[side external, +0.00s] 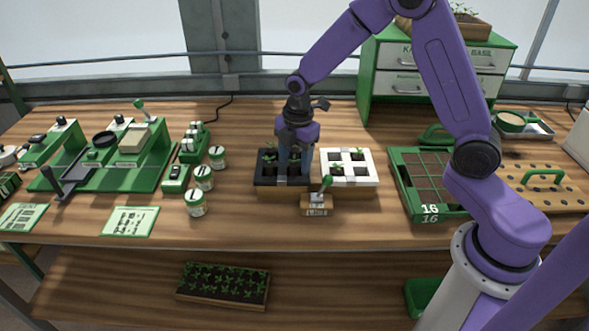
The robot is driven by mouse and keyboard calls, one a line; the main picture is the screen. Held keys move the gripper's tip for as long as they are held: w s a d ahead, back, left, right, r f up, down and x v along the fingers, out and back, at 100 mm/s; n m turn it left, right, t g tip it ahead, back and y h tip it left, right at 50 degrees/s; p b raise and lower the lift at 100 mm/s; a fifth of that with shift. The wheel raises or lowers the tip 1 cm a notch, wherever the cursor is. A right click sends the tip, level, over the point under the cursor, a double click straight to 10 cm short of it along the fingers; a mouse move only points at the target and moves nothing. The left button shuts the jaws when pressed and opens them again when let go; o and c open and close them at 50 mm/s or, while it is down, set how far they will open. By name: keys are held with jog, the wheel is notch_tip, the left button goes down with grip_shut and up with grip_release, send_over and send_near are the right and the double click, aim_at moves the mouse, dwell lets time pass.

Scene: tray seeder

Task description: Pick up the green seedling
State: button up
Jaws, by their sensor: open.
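My gripper (295,168) is open and points down over the black seedling tray (283,182) near the middle of the bench. My gripper hides the middle of this tray, and I cannot tell whether a seedling stands between the fingers. A white tray (371,166) joins it on the right; a small green seedling (337,169) shows in its front left cell.
A small wooden block with a green-handled tool (317,205) stands in front of the trays. Several labelled jars (196,203) and a green machine (150,180) are left. A green grid frame marked 16 (398,178) is right. Bare bench lies between jars and trays.

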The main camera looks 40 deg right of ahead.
jog(key=shift+f, duration=0.65)
grip_shut()
